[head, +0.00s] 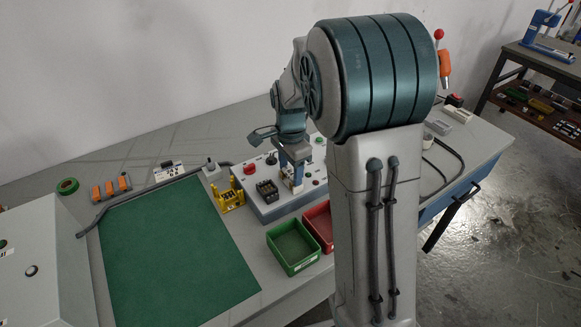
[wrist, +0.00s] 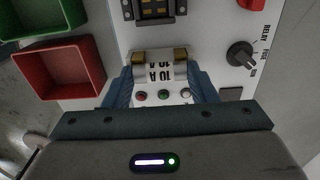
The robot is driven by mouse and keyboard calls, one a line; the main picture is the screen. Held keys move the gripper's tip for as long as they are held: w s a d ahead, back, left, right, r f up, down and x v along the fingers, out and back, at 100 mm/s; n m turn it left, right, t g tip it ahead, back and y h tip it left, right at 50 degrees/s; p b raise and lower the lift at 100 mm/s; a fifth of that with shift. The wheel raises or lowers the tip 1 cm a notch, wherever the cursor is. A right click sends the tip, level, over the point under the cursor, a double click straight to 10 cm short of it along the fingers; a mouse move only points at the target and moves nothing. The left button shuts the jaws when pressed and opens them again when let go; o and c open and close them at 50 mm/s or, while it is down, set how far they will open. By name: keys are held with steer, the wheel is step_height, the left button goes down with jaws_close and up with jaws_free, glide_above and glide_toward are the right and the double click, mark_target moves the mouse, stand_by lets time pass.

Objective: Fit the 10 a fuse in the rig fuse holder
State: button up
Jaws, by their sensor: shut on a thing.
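My gripper (head: 292,168) is over the grey rig box (head: 252,207), with its fingers pointing down. In the wrist view its blue fingers are shut on a pale fuse (wrist: 160,70) with "10 A" labels and brass-coloured end caps. The fuse lies crosswise between the fingers, close over the white rig panel (wrist: 218,30). No rig fuse holder shows clearly; the fuse and fingers hide the panel there. I cannot tell whether the fuse touches a holder.
A black socket (wrist: 154,10) and a selector knob (wrist: 240,53) are near the fuse. A red bin (head: 311,217), green bin (head: 277,257) and yellow rack (head: 229,200) stand by the rig. The green mat (head: 170,255) is clear.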

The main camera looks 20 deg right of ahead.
steer(key=shift+f, duration=0.1)
steer(key=o, duration=1.1)
steer(key=shift+f, duration=0.1)
steer(key=shift+s, duration=0.1)
step_height(320, 180, up, 14)
steer(key=s+f+n+t, duration=0.1)
steer(key=s+n, duration=0.3)
steer(key=s, duration=0.2)
steer(key=s+f+n+t+p, duration=0.1)
steer(key=s+n, duration=0.4)
steer(key=s, duration=0.2)
steer(key=s+f+n+p, duration=0.1)
steer(key=s+n, duration=0.4)
steer(key=s, duration=0.2)
steer(key=shift+s+f+t, duration=0.2)
steer(key=shift+f+t, duration=0.2)
